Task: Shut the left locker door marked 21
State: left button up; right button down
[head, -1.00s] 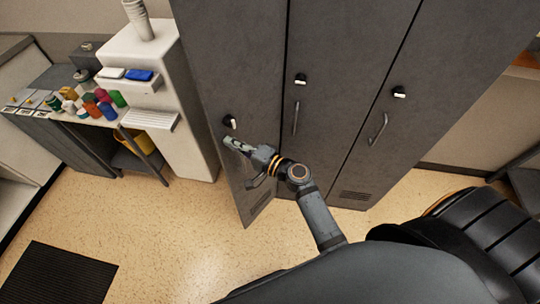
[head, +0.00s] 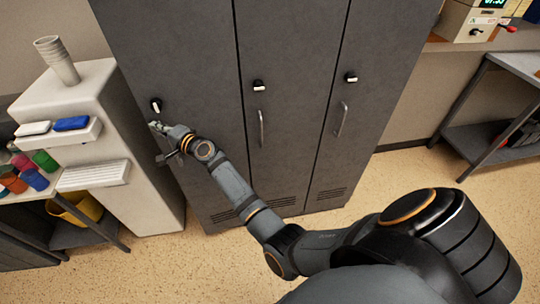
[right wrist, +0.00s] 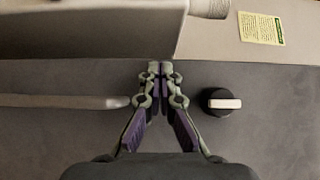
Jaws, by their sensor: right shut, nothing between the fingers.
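The left locker door (head: 175,65) is the leftmost of the three grey doors in the head view. It looks flush or nearly flush with the locker front; no clear gap shows. Its number cannot be read. Its black knob with a white grip (head: 156,105) sits just above my right gripper (head: 154,126). The right wrist view shows the door face (right wrist: 270,140), its handle (right wrist: 65,101) left of the fingers and the knob (right wrist: 224,102) right of them. My right gripper (right wrist: 160,66) is shut and empty, fingertips at the door near its outer edge; contact is unclear. My left gripper is out of view.
The middle door (head: 288,50) and right door (head: 380,60) are shut. A white cabinet (head: 145,190) with stacked cups (head: 57,60) stands close left of the lockers. A desk (head: 515,65) stands at the right. Tan floor (head: 130,265) in front is clear.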

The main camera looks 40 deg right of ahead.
aim_at(161, 119)
jog(key=shift+h, duration=0.3)
jog(key=w+b, duration=0.1)
jog(key=w, duration=0.1)
jog(key=w+d, duration=0.1)
jog(key=w, duration=0.1)
jog(key=shift+w+d+b, duration=0.15)
jog(key=shift+w+b, duration=0.15)
jog(key=shift+b, duration=0.1)
jog(key=shift+r, duration=0.15)
jog(key=shift+r+t, duration=0.2)
jog(key=shift+t, duration=0.1)
